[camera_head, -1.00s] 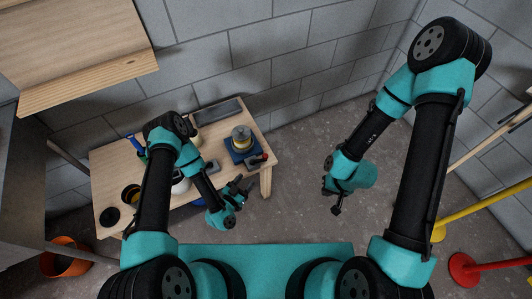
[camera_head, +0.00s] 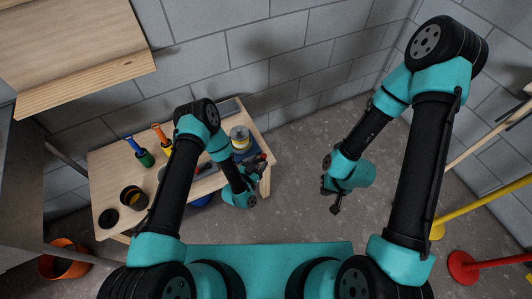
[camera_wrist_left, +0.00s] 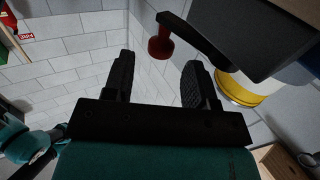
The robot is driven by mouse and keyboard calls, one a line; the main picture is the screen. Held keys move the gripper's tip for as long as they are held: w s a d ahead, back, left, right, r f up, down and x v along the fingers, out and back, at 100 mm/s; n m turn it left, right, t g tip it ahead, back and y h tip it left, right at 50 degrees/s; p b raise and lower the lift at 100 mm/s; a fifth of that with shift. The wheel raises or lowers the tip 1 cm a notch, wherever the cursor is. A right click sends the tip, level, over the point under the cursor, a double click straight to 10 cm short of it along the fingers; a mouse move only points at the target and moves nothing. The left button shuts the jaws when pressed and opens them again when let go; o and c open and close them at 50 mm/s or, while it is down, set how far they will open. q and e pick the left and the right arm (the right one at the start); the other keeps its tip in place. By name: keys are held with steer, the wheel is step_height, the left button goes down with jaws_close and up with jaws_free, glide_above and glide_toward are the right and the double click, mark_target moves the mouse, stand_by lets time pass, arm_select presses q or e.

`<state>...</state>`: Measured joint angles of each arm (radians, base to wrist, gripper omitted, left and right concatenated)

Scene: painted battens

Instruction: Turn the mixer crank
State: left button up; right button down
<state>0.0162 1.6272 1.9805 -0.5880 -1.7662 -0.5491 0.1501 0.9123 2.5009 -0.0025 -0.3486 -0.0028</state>
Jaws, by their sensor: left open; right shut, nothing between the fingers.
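The mixer (camera_head: 240,135) stands at the right end of the wooden table, with a pale, yellow-banded cylinder on top. My left gripper (camera_head: 258,165) is beside it on the near right side and partly hides it. In the left wrist view, the open left gripper (camera_wrist_left: 158,65) points toward the red crank knob (camera_wrist_left: 160,44), which appears in line with the gap, just past the fingertips. A dark crank arm (camera_wrist_left: 195,35) runs from the knob to the mixer's dark body. I cannot tell whether anything touches. My right gripper (camera_head: 335,207) is shut and empty, away from the table.
The table (camera_head: 104,165) also holds a green-and-blue item (camera_head: 145,157), an orange-handled tool (camera_head: 161,134) and a dark yellow-rimmed pot (camera_head: 132,197). An orange bucket (camera_head: 66,260) is on the floor at left.

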arm_select(q)
steer(key=x, duration=0.6)
steer(key=shift+d, duration=0.1)
jaws_close()
stand_by(0.3)
